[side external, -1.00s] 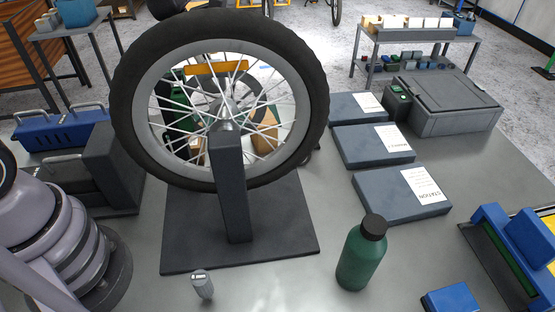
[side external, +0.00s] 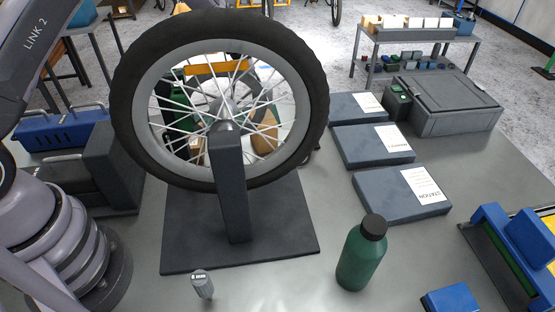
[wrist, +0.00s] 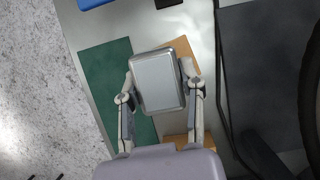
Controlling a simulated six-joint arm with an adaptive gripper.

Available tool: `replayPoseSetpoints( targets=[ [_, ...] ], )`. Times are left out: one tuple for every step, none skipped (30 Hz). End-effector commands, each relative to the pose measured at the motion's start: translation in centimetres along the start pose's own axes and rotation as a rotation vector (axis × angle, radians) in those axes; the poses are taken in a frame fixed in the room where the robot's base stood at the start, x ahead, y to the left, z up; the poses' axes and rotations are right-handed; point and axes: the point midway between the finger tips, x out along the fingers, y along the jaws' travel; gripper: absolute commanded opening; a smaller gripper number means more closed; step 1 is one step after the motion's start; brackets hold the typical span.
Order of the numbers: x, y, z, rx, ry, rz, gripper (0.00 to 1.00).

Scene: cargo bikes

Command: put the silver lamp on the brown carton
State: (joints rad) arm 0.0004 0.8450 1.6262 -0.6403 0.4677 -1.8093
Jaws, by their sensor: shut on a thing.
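The silver lamp (wrist: 158,82), a rounded rectangular block from above, sits between the two fingers of my gripper (wrist: 161,88) in the wrist view. The fingers are shut on its sides. Brown carton-like surfaces (wrist: 183,47) show beyond and below the lamp, partly covered by it; I cannot tell whether they are one carton or two, or the height gap. In the side view, a brown carton (side external: 265,132) shows through the wheel spokes, with a smaller brown piece (side external: 196,146) left of it. My gripper and the lamp cannot be made out there.
A large wheel on a stand (side external: 230,190) blocks much of the side view. A dark green panel (wrist: 112,75) lies left of the lamp in the wrist view. A green bottle (side external: 361,258), a small grey cylinder (side external: 203,288) and grey station boxes (side external: 400,207) stand on the table.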

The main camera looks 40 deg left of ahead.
Motion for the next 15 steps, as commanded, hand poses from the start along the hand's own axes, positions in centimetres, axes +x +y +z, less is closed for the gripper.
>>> replayPoseSetpoints(
  targets=[
    [0.7,0.1,-0.1,-0.001,0.002,-0.002,0.01],
    [1.1,0.0,-0.3,-0.002,0.002,-0.003,0.01],
    [1.7,0.0,-0.6,-0.002,0.003,-0.005,0.01],
    [2.1,0.0,-0.8,-0.002,0.003,-0.004,0.01],
    [2.5,0.0,-0.9,-0.002,0.002,-0.003,0.01],
    [2.9,0.0,-1.1,-0.002,0.002,-0.003,0.01],
    [3.0,0.0,-1.2,-0.001,0.002,-0.002,0.01],
    [3.1,0.0,-1.2,-0.001,0.001,-0.002,0.01],
    [3.0,0.1,-1.2,-0.001,0.000,-0.001,0.01],
    [3.0,0.1,-1.1,0.000,0.000,-0.001,0.01],
    [3.0,0.1,-1.1,0.000,0.000,-0.001,0.01],
    [3.0,0.1,-1.1,0.000,0.000,-0.001,0.01],
    [3.0,0.1,-1.1,0.000,0.000,-0.001,0.01],
    [3.0,0.1,-1.2,0.000,0.000,-0.001,0.01],
    [3.1,0.1,-1.2,-0.001,0.001,-0.001,0.01]
  ],
)
